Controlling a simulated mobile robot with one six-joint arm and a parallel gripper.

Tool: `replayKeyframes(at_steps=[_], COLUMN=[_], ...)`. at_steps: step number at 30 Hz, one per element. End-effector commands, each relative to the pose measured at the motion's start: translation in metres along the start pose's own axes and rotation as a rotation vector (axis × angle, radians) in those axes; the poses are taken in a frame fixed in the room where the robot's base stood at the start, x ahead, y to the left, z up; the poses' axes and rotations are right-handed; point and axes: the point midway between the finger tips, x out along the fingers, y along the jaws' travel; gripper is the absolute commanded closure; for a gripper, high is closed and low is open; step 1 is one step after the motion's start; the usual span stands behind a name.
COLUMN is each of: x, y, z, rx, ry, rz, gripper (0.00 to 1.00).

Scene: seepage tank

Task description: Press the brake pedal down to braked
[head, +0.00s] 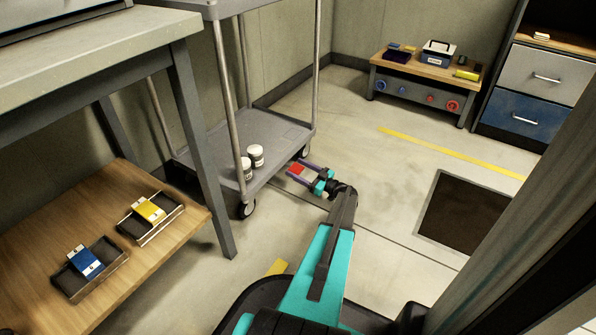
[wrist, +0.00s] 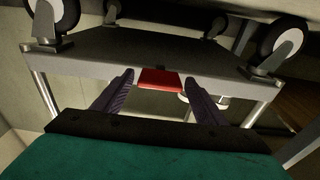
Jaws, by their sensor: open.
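The brake pedal is a small red plate (head: 297,169) at the near right end of the grey cart's lower shelf. It also shows in the wrist view (wrist: 160,79), sticking out from the shelf edge. My gripper (head: 299,172) is open and empty, low by that end of the cart. Its two dark purple fingers (wrist: 158,82) appear on either side of the pedal in the wrist view. I cannot tell whether they touch it, or whether the pedal is up or down. The cart (head: 232,135) stands on casters, and the wrist view shows it upside down.
Two white jars (head: 256,155) stand on the cart's lower shelf. A workbench (head: 100,65) with a wooden lower shelf (head: 150,250) is at the left. A low bench (head: 425,70) and a drawer cabinet (head: 545,85) stand at the back right. A dark floor panel (head: 465,215) lies right of my arm.

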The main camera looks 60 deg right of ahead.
Motion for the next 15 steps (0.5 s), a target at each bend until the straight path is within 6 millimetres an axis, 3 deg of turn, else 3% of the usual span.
replayKeyframes(at_steps=[11,15], x=[0.005,-0.007], y=[0.0,-0.017], z=[-0.036,-0.038], rx=[-0.001,0.002], ry=[0.0,-0.001], rz=[0.0,0.001], gripper=[0.34,0.34])
